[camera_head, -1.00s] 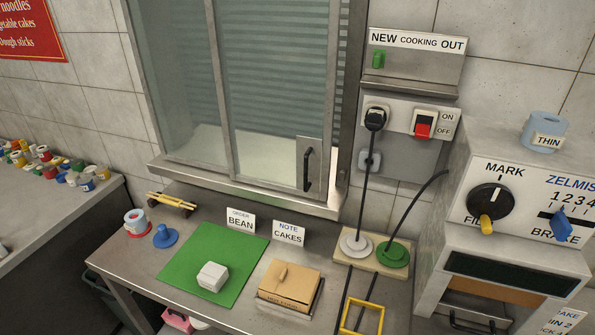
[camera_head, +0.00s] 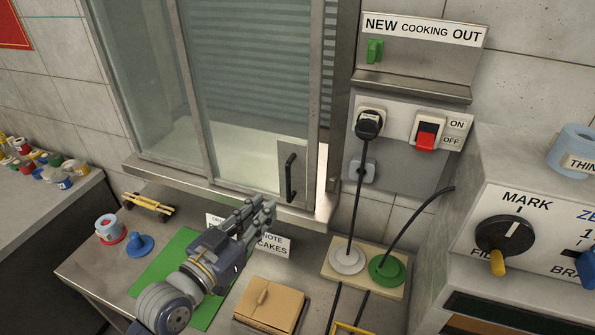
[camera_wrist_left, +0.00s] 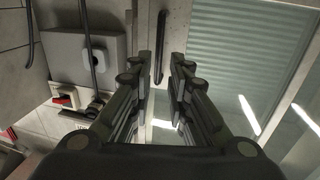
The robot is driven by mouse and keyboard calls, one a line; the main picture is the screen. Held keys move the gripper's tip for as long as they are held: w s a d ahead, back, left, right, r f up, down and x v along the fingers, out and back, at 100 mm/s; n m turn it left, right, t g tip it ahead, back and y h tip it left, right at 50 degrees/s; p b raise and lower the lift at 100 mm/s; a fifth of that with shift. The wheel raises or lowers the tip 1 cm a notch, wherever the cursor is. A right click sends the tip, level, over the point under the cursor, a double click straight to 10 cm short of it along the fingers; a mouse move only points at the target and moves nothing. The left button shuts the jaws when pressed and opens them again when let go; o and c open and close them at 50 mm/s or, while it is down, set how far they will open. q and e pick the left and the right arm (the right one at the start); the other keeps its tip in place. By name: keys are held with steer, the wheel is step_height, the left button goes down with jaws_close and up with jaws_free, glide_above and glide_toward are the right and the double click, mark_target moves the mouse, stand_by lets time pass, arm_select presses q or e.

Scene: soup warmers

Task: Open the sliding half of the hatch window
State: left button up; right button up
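The hatch window has a left glass pane (camera_head: 140,90) and a sliding right half (camera_head: 245,90) in metal frames. A narrow bright strip shows between the right half's right edge and the outer frame. A black vertical bar handle (camera_head: 290,177) sits on a metal plate at the right half's lower right corner. My left gripper (camera_head: 262,212) is below and left of the handle, in front of the sill, apart from it. In the left wrist view the gripper (camera_wrist_left: 168,68) has its fingers apart and empty, with the handle (camera_wrist_left: 161,46) just beyond their tips. My right gripper is not in view.
Below the hatch, the counter holds a green mat (camera_head: 165,262), a cardboard box (camera_head: 270,305) and label cards partly hidden by my gripper. A switch panel (camera_head: 428,135) is on the wall.

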mark_target(287, 184)
arm_select(q)
steer(key=w+d, duration=0.1)
steer(key=w+p, duration=0.1)
steer(key=w+d+r, duration=0.1)
steer(key=shift+w+d+r+p, duration=0.1)
steer(key=shift+w+d+p, duration=0.25)
steer(key=shift+w, duration=0.05)
steer(key=x, duration=0.2)
steer(key=p+x, duration=0.1)
steer(key=x, duration=0.2)
steer(key=shift+w+f, duration=0.15)
steer(key=shift+f, duration=0.05)
steer(key=shift+w+d, duration=0.15)
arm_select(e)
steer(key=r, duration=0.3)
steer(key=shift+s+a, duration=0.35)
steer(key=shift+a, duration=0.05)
arm_select(q)
jaws_close()
